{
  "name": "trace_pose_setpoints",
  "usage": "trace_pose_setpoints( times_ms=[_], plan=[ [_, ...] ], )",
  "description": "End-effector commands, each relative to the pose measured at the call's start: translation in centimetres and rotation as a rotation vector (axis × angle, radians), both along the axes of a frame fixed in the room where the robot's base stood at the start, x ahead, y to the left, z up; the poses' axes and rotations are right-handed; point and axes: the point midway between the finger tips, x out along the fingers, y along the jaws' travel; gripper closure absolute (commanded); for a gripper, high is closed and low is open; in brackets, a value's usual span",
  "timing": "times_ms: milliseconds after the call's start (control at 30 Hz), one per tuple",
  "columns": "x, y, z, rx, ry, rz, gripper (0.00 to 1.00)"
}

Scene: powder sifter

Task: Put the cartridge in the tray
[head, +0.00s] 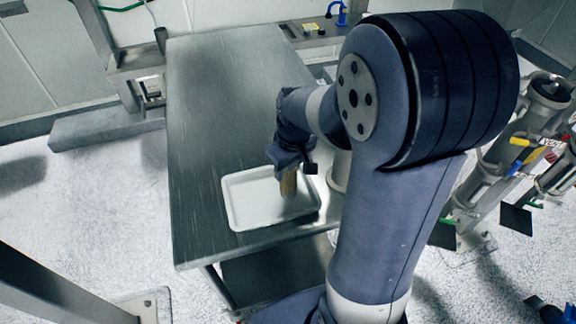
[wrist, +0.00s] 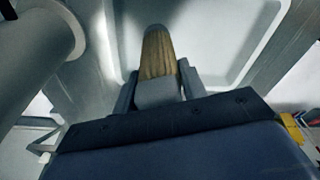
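The cartridge (head: 288,184) is a tan, ribbed cylinder held upright under my gripper (head: 290,168), over the right part of the white tray (head: 240,215). In the wrist view the cartridge (wrist: 159,55) sits between the two fingers of my gripper (wrist: 158,84), which are closed on it. The white tray (wrist: 215,40) fills the background there. I cannot tell whether the cartridge's lower end touches the tray floor. The tray lies near the front end of the metal table, and part of its right rim is close to my arm.
The metal table (head: 205,110) is bare behind the tray. A pale cylinder (head: 340,170) stands just right of the tray, partly hidden by my arm; a grey cylinder (wrist: 35,50) is close by in the wrist view. Metal pipe equipment (head: 505,145) stands at the right.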

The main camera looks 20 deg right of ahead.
Motion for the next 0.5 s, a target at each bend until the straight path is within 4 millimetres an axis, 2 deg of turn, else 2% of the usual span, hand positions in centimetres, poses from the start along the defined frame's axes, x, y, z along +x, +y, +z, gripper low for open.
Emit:
trace_pose_setpoints(
  times_ms=[33,233,500],
  plan=[
    [-0.01,0.01,-0.01,0.0,0.001,0.0,0.56],
    [-0.02,0.0,0.0,0.0,0.001,0.0,0.39],
    [-0.01,0.0,0.15,0.0,0.0,0.0,0.39]
  ],
)
